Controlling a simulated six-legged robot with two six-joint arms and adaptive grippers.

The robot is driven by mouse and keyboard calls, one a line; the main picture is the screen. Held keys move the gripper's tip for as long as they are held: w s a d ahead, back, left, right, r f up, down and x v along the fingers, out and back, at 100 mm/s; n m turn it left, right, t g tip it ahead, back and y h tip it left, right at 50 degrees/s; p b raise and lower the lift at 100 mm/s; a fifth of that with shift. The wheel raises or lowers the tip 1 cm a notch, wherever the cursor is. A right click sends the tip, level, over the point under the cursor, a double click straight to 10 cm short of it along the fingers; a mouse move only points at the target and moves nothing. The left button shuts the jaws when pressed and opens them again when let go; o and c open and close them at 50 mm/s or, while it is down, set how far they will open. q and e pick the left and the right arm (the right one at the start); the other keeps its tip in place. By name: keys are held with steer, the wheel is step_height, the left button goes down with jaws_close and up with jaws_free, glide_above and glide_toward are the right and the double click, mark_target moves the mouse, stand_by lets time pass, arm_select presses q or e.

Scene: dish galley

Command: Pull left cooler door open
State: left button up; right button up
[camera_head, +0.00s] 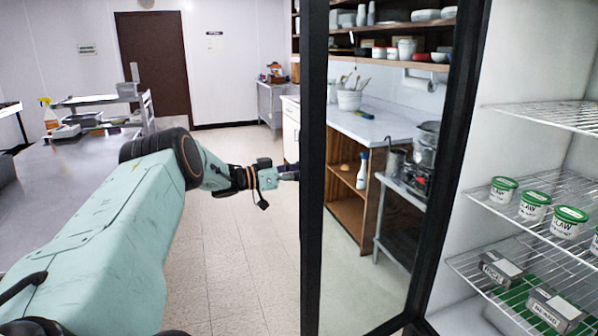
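The left cooler door (313,200) is a tall glass pane in a black frame, standing open. Its near black edge runs top to bottom in the middle of the view, and its far edge is by the cooler opening. My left arm reaches in from the left, and my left gripper (288,173) is at the outer side of the door's free edge. Its fingertips are partly hidden behind the black frame, so I cannot tell whether they are shut or touching a handle. The cooler's white interior (525,60) shows at right. My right gripper is out of view.
Wire shelves (540,115) in the cooler hold green-lidded tubs (535,205) and grey boxes (555,305). A steel counter (50,175) with a spray bottle (47,115) is at left. A counter with shelves (375,125) shows through the glass. Tiled floor (235,260) lies clear left of the door.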

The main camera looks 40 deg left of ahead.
arm_select(q)
steer(key=v, duration=1.2)
steer(key=shift+s, duration=0.2)
stand_by(0.4)
